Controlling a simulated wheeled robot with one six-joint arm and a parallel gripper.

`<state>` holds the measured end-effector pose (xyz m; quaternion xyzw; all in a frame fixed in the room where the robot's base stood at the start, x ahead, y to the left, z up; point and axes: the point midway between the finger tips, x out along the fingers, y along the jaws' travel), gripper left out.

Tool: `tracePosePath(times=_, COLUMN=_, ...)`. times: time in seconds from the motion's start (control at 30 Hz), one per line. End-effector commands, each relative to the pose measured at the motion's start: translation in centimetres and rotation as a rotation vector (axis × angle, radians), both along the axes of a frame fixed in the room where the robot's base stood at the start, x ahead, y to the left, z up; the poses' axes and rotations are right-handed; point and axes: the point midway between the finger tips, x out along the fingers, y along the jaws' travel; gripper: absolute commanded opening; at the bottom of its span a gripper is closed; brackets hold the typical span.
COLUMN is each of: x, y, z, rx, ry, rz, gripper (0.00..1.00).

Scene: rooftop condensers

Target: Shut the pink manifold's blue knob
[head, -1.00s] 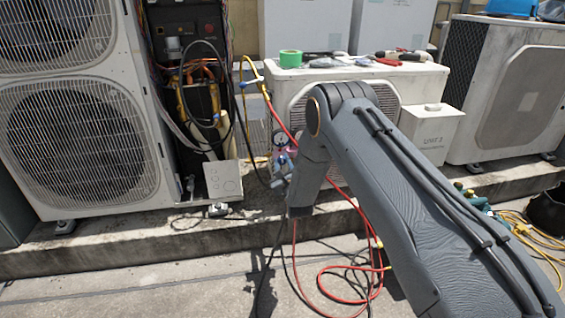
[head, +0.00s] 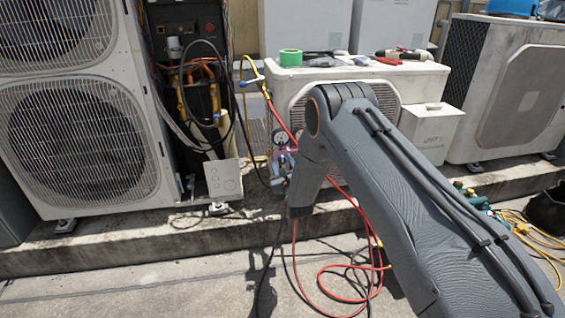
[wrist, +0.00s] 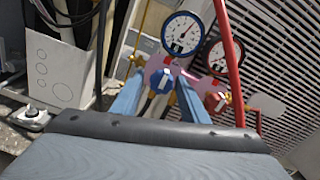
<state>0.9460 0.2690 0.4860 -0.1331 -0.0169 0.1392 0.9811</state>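The pink manifold (wrist: 187,72) hangs in front of a grille in the wrist view, with a blue-rimmed gauge (wrist: 183,33) and a red-rimmed gauge (wrist: 217,57) above it. Its blue knob (wrist: 162,81) faces me, between the two blue-grey fingers of my gripper (wrist: 160,84). The fingers are apart, with a visible gap at the left of the knob; contact at the right is unclear. A red knob (wrist: 216,102) sits right of the right finger.
A red hose (wrist: 230,65) passes down in front of the red-rimmed gauge. A pale panel with circles (wrist: 55,70) stands at the left. In the head view, tools and green tape (head: 290,58) lie on the condenser unit (head: 430,82); hoses lie on the floor.

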Motion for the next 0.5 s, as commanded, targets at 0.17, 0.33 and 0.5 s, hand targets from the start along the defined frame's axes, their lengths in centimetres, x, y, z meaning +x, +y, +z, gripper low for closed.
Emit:
tracePosePath(times=0.17, x=0.1, y=0.0, z=0.1, rx=0.001, ry=-0.002, rz=0.000, gripper=0.44)
tracePosePath(times=0.33, x=-0.1, y=-0.1, z=0.2, rx=0.001, ry=-0.002, rz=-0.001, gripper=0.44)
tracePosePath(times=0.5, x=-1.9, y=-0.6, z=0.3, rx=0.000, ry=0.000, rz=-0.001, gripper=0.44)
